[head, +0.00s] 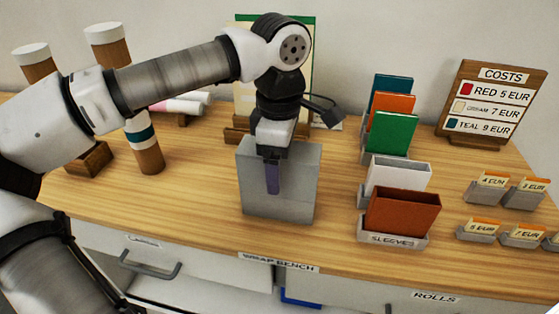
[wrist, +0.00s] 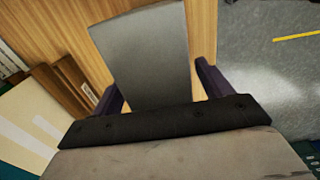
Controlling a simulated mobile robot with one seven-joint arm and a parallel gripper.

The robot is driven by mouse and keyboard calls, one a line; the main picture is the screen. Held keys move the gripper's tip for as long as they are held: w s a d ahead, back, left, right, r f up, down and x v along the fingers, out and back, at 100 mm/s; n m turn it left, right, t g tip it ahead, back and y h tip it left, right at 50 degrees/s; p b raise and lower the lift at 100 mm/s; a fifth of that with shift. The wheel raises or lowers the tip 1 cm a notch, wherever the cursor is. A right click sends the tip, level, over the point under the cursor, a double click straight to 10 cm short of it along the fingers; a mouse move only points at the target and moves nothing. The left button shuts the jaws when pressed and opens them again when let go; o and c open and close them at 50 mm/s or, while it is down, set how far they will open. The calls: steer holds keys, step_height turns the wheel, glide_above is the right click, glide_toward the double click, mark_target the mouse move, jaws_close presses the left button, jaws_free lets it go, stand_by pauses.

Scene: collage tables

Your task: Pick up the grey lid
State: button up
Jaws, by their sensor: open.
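A grey box-like piece (head: 300,190) stands upright near the middle of the bench in the head view. I take it for the grey lid; no seam shows between a lid and a body. Its plain grey face (wrist: 148,52) fills the middle of the wrist view. My gripper (head: 272,180) points down at it, with one dark purple finger in front of its near face. The other finger is hidden there. In the wrist view my gripper (wrist: 161,88) is open, with a finger on each side of the grey piece. Contact cannot be told.
To the right stand a sleeve rack (head: 395,240) with a brown sleeve (head: 403,212) and a white sleeve (head: 385,176), and a green card (head: 391,133). A costs board (head: 492,103) and small price holders are farther right. A cup (head: 147,155) stands left. Wood between is clear.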

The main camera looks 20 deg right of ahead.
steer(key=c, duration=1.1)
steer(key=shift+o, duration=0.2)
steer(key=shift+r, duration=0.1)
step_height(320, 180, up, 20)
steer(key=p, duration=0.1)
steer(key=shift+p, duration=0.35)
